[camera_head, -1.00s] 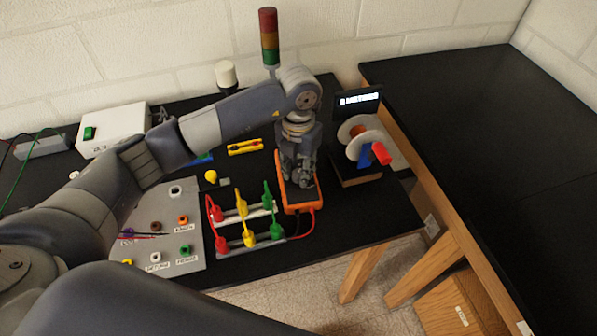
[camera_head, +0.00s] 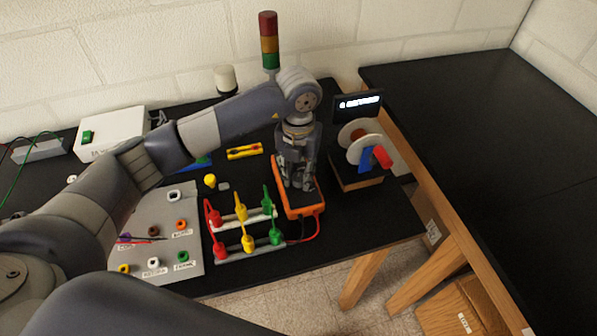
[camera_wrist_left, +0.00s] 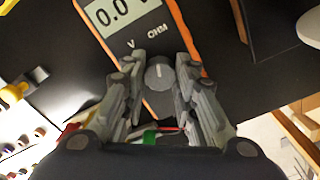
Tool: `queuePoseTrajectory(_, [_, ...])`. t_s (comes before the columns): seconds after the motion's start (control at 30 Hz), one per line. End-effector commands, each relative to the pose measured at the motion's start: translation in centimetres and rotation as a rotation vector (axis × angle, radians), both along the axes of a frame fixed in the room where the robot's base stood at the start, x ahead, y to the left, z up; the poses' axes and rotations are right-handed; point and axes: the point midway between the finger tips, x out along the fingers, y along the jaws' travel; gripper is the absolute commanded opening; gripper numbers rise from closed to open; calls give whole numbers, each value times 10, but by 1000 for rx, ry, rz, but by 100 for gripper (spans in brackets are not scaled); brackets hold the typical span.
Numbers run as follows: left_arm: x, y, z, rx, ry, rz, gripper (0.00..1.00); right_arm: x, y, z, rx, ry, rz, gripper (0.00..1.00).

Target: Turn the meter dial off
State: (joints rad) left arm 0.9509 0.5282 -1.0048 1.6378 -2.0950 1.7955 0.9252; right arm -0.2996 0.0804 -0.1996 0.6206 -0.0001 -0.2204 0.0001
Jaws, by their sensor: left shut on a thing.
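An orange-edged meter (camera_head: 291,209) lies on the black table under my left gripper (camera_head: 297,185). In the left wrist view the meter (camera_wrist_left: 177,22) shows a screen (camera_wrist_left: 116,10) reading 0.0, with the labels V and OHM below it. The round grey dial (camera_wrist_left: 159,74) with a light pointer mark sits below the labels. My left gripper (camera_wrist_left: 160,82) points down at the meter, its fingers on both sides of the dial and shut on it. The fingers hide the dial in the head view. My right gripper is not in view.
Red, yellow and green plugs (camera_head: 240,213) on white and grey bars stand left of the meter. A spool stand (camera_head: 365,150) is to its right. A grey socket panel (camera_head: 190,215) and a stack light (camera_head: 269,40) are nearby. The right table (camera_head: 470,130) is bare.

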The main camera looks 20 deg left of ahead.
Motion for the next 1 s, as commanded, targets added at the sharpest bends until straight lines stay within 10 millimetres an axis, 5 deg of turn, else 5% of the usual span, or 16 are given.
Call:
queuePoseTrajectory(0.53, [0,0,1,-1,-2,-1,3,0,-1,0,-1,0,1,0])
queuePoseTrajectory(0.57, [1,0,1,-1,-2,-1,31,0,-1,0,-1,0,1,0])
queuePoseTrajectory(0.63, [0,0,1,-1,-2,-1,47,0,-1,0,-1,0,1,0])
queuePoseTrajectory(1.0, [0,0,2,-1,-1,-1,48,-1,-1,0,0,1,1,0])
